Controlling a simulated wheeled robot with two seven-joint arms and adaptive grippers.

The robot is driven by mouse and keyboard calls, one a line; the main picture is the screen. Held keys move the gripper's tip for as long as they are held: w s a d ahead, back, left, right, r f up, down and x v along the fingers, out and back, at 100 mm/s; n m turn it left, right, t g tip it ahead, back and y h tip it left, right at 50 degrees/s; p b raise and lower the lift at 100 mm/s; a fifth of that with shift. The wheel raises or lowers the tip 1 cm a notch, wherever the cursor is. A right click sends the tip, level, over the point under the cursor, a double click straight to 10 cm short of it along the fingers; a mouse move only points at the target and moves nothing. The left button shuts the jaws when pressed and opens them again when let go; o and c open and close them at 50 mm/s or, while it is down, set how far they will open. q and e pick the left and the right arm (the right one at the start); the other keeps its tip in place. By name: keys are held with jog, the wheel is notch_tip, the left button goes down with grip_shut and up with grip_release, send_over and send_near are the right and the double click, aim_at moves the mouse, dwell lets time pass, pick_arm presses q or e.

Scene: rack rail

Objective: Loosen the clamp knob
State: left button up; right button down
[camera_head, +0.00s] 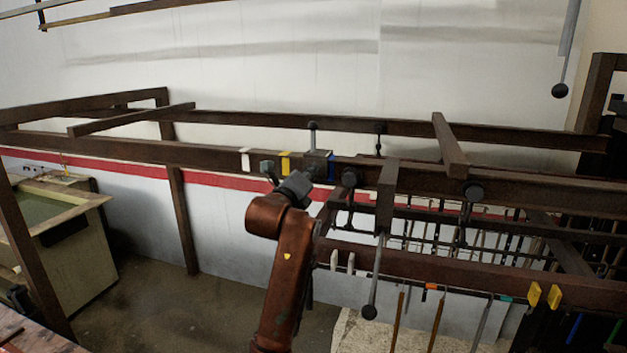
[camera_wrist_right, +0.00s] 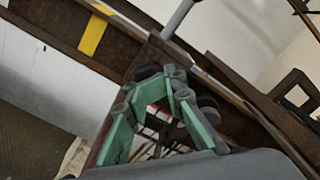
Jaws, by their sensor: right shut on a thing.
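My right gripper (camera_head: 304,180) is at the front of the long brown rail, just below a dark clamp block (camera_head: 318,163) beside a yellow band. In the right wrist view, its green-padded fingers (camera_wrist_right: 165,82) are closed in around a dark rounded knob (camera_wrist_right: 148,71), which they partly hide. The rail and the yellow band (camera_wrist_right: 92,35) show behind it. In the head view the gripper hides the held knob. My left gripper is not in view.
More dark ball knobs sit along the rail, one just to the right (camera_head: 348,177) and one farther right (camera_head: 474,192). A cream cabinet (camera_head: 75,250) stands at the left. Floor between is clear.

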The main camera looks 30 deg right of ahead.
jog(key=n, duration=0.2)
jog(key=f+n, duration=0.1)
jog(key=n, duration=0.3)
jog(key=shift+w+a+f+n+y+b, duration=0.3)
jog(key=shift+a+f+b, duration=0.05)
jog(key=shift+a+f, duration=0.05)
dwell(0.8)
jog(key=c, duration=2.1)
grip_release()
jog(key=shift+w+a, duration=0.15)
jog(key=o, duration=0.6)
jog(key=shift+w+d+r, duration=0.1)
jog(key=shift+d+r, duration=0.1)
jog(key=shift+o, duration=0.2)
jog(key=shift+r, duration=0.1)
jog(key=shift+a, duration=0.1)
